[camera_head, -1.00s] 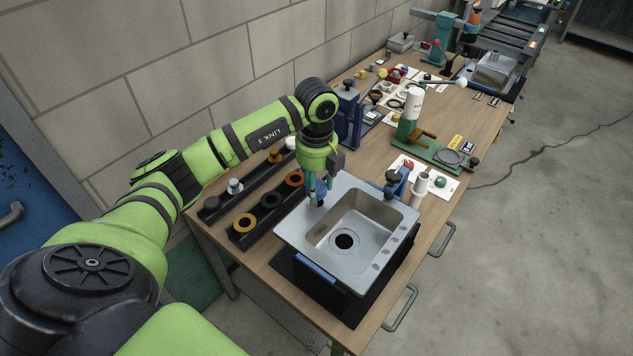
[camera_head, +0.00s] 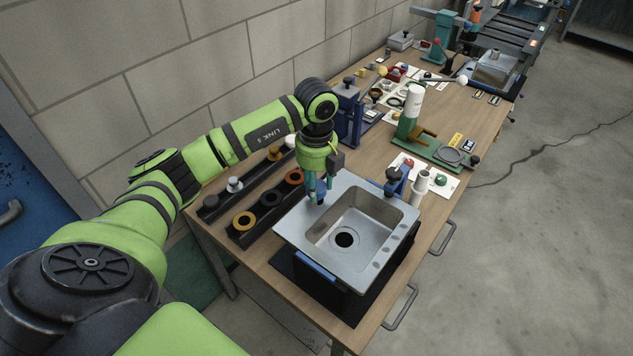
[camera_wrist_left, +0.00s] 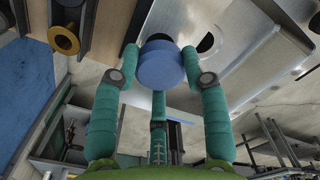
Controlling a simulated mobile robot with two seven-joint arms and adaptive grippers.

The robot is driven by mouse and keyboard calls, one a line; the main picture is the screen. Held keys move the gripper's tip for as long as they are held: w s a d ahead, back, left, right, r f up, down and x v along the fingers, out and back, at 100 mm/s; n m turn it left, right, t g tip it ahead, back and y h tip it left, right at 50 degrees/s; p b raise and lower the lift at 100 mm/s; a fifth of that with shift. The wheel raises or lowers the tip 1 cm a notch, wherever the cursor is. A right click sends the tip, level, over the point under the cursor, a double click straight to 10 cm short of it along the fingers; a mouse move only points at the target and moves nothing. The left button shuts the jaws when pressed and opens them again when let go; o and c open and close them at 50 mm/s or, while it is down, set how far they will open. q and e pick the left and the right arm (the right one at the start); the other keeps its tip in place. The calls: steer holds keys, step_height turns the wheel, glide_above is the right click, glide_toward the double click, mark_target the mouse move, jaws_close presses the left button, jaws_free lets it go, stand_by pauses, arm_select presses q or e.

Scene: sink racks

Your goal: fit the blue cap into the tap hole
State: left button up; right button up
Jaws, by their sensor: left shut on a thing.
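A steel sink (camera_head: 292,226) lies on a black stand on the bench, with a round dark drain hole in its basin. Several small holes run along its right-hand rim; a tap hole (camera_head: 389,237) is among them. My left gripper (camera_head: 319,190) points down over the sink's upper-left rim and is shut on the blue cap. The cap (camera_wrist_left: 160,66) shows between the green fingers in the left wrist view, with its round face towards the camera. Its underside is hidden. In the wrist view the sink (camera_wrist_left: 245,45) is behind and right of the cap. My right gripper is out of view.
Black racks with an orange ring (camera_head: 243,222) and other round parts stand left of the sink. A blue clamp (camera_head: 394,183) and a white cylinder (camera_head: 420,190) stand at its right. A green fixture (camera_head: 425,150) is farther back.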

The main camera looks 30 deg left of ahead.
arm_select(q)
steer(key=shift+f, duration=0.15)
steer(key=shift+f+b, duration=0.35)
steer(key=shift+b, duration=0.05)
steer(key=shift+f+b, duration=0.65)
steer(key=shift+f, duration=0.25)
steer(key=o, duration=1.1)
steer(key=shift+r, duration=0.15)
step_height(320, 180, up, 12)
steer(key=shift+f, duration=0.1)
